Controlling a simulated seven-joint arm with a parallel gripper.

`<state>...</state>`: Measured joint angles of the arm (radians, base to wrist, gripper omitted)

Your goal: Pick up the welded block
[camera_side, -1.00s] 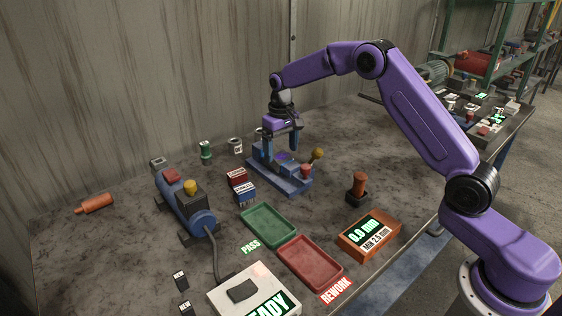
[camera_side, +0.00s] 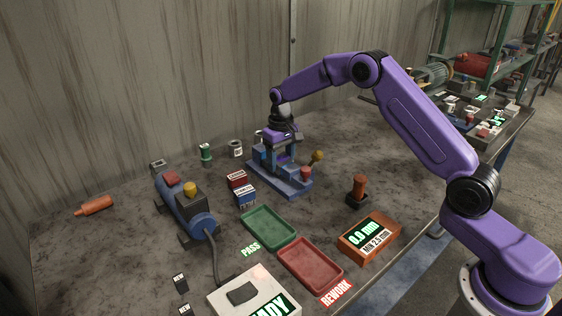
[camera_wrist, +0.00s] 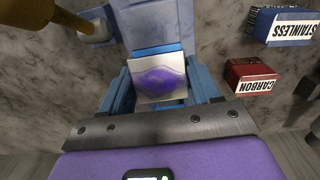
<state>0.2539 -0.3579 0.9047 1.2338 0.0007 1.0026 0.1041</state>
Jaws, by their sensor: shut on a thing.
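The welded block (camera_wrist: 158,76) is a silver block with a purple, heat-tinted weld patch on its face, in the upper middle of the wrist view. My gripper (camera_wrist: 161,84) has its blue fingers on either side of the block and is shut on it. In the side view my gripper (camera_side: 279,153) is low over the blue fixture (camera_side: 294,189), which has a red knob and a yellow-ended lever. The block is mostly hidden there by my fingers. It is still at the fixture; I cannot tell whether it touches the fixture.
The STAINLESS box (camera_wrist: 285,27) and CARBON box (camera_wrist: 250,78) stand close beside the fixture. A green PASS tray (camera_side: 245,222) and red REWORK tray (camera_side: 285,262) lie in front. A blue polishing machine (camera_side: 178,200) stands left. An orange gauge (camera_side: 352,252) is at right.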

